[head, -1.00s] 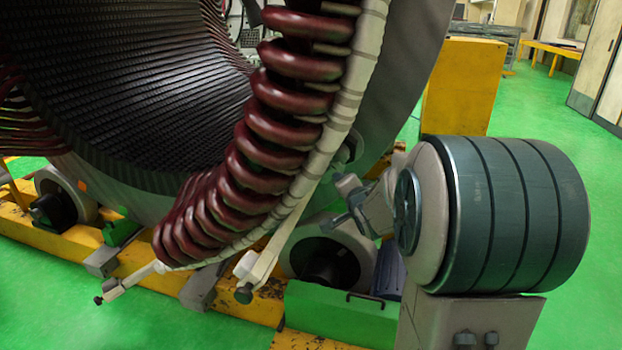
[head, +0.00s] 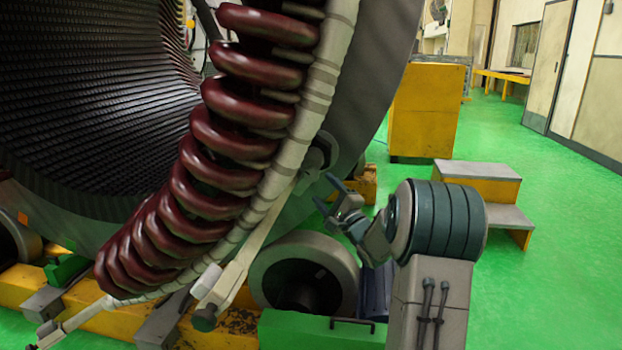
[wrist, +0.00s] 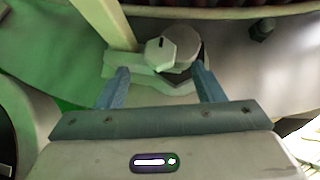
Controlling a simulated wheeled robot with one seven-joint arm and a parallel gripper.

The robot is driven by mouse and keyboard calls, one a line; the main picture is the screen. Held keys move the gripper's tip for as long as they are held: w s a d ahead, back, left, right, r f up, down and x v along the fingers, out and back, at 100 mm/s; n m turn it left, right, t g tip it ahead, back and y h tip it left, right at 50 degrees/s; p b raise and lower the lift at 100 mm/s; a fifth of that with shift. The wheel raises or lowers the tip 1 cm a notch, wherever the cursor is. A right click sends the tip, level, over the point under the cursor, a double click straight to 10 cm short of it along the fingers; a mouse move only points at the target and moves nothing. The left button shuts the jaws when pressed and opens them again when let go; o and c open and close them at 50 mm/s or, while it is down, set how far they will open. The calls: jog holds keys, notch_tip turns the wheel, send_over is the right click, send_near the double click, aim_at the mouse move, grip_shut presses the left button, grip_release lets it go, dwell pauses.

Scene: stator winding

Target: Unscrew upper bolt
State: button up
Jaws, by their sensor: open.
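The upper bolt (head: 320,153) is a grey bolt at the top end of a pale strut, against the stator's grey face. In the wrist view its hex head (wrist: 162,50) sits on a pale bracket, straight ahead of my gripper and roughly centred between the fingers. My gripper (head: 328,195) is open and empty, just below and right of the bolt in the head view. In the wrist view the two blue fingers (wrist: 161,70) point toward the bolt, apart from each other; whether they touch the bracket cannot be told.
The pale strut (head: 245,262) runs down to a dark lower bolt (head: 205,319). Dark red coils (head: 210,205) curve along the stator at left. A roller (head: 305,272) and a green box (head: 315,330) stand below. Steps (head: 480,180) stand behind my arm; green floor at right is open.

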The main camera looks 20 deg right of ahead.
aim_at(313, 177)
jog(key=b+x, duration=0.1)
jog(key=x, duration=0.7)
jog(key=shift+w, duration=0.3)
jog(key=c, duration=1)
